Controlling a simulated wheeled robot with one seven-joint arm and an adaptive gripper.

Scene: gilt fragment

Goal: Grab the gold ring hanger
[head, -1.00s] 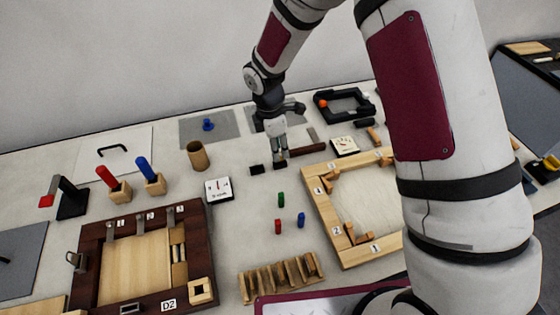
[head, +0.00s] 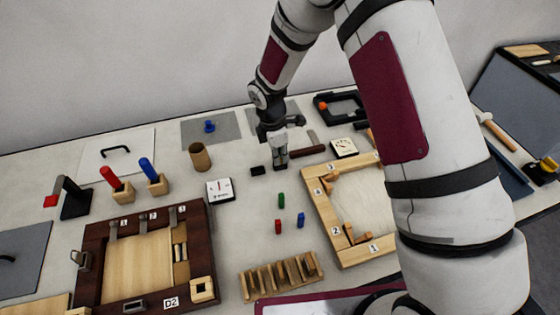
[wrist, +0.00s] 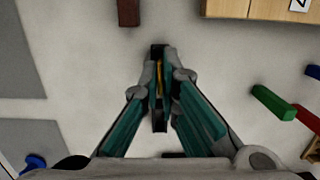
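The gold ring hanger (wrist: 159,75) shows in the wrist view as a thin gold strip between my fingertips. A narrow black piece (wrist: 159,124) shows below it, in line with it. My gripper (wrist: 161,84) points down, its fingers drawn in close on both sides of the gold strip, and it looks shut on it. In the head view my gripper (head: 280,162) is low over the table, and its fingers hide the hanger. I cannot tell whether the hanger is off the table.
A small black block (head: 257,170) stands just left of my gripper. A dark red-brown bar (head: 308,151) lies to the right, and a light wooden frame (head: 318,208) is nearer. Green (head: 281,201) and blue (head: 301,220) pegs stand in front.

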